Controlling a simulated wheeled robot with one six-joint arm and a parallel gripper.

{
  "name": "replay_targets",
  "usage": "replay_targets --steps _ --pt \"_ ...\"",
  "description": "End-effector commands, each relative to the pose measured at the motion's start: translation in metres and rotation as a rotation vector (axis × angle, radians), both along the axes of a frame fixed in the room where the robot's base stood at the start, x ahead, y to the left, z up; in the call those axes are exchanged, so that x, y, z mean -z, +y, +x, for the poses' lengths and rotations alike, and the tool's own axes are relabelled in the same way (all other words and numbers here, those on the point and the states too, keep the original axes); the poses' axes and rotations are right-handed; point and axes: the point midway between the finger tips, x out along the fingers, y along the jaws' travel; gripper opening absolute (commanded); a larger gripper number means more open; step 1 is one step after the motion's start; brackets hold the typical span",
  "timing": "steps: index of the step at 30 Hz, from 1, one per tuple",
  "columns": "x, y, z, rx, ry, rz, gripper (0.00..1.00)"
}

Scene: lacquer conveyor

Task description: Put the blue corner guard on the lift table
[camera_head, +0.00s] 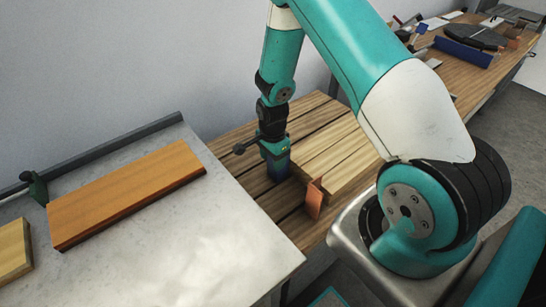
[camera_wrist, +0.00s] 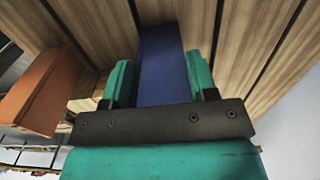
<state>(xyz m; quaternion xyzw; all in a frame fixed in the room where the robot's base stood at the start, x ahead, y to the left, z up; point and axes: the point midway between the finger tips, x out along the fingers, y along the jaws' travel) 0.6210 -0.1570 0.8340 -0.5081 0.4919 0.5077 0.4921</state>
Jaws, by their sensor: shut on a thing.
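The blue corner guard (camera_head: 279,172) is between the fingers of my gripper (camera_head: 275,152), low over a slatted wooden deck (camera_head: 270,200). In the wrist view the blue guard (camera_wrist: 163,65) stands between the two green fingers of my gripper (camera_wrist: 160,85), which are shut on it. Its far end is close to the slats; I cannot tell whether it touches them. The slatted deck may be the lift table; no label shows. An orange-brown corner guard (camera_head: 314,198) stands at the near corner of a wood stack on the deck, also in the wrist view (camera_wrist: 38,92).
The wood stack (camera_head: 335,160) is close to the right of my gripper. A grey-topped table (camera_head: 200,250) at left holds an orange-brown board (camera_head: 125,195) and a paler board (camera_head: 14,250). A wooden workbench (camera_head: 460,75) with tools is at the back right. Bare slats lie left of the stack.

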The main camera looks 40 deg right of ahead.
Motion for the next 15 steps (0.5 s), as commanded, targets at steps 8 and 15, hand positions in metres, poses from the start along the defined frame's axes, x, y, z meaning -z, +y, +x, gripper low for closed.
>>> replay_targets --steps 8,15 --pt "0.0004 0.0001 0.0 0.0 0.0 0.0 0.78" --pt "-0.0074 0.0 0.0009 0.0 -0.002 0.0 0.78"
